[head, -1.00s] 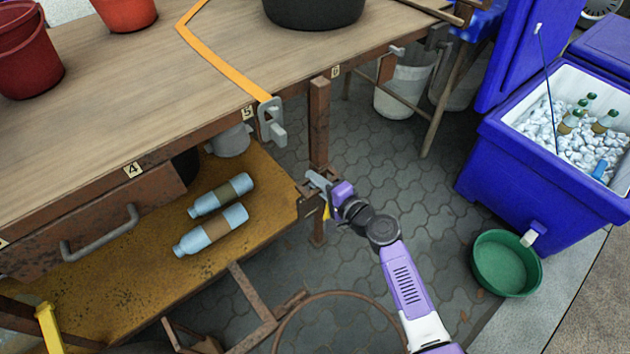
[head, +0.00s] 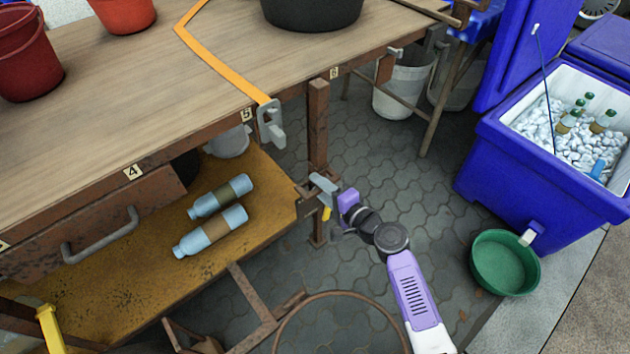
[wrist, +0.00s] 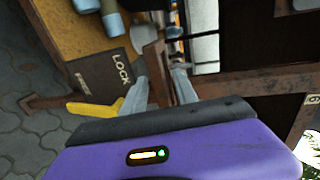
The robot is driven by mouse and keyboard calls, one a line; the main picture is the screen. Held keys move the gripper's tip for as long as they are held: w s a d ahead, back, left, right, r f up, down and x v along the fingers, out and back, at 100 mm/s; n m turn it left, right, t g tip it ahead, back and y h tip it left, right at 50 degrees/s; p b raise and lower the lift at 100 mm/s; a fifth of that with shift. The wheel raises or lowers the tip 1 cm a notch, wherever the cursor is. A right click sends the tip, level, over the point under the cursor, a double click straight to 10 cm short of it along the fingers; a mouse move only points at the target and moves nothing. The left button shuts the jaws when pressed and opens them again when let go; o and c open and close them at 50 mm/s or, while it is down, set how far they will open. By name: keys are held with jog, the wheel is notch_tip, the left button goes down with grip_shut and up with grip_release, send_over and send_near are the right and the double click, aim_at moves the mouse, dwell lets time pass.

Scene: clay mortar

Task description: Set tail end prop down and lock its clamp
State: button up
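The tail end prop (head: 317,130) is a rusty upright post by the table's near right corner. Its lower end is near the paving; whether it touches is hard to tell. A yellow clamp handle (head: 326,213) shows low beside it; it also shows in the wrist view (wrist: 95,110), pointing left beside a dark plate marked LOCK (wrist: 112,76). My gripper (head: 325,185) is at the post's bracket. In the wrist view, my gripper's grey fingers (wrist: 160,88) stand apart with rusty metal between or behind them. I see no firm grip. The clamp's state is unclear.
The wooden table (head: 110,110) overhangs a yellow lower shelf (head: 120,275) with two bottles (head: 213,230). A rusty ring and bars (head: 335,295) lie low in front. A blue cooler (head: 530,190) and green basin (head: 505,262) stand right. Paving between is clear.

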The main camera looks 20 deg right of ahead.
jog(key=v, duration=0.5)
jog(key=shift+s+d+p, duration=0.1)
jog(key=shift+s+p, duration=0.1)
jog(key=shift+p, duration=0.2)
jog(key=shift+d, duration=0.1)
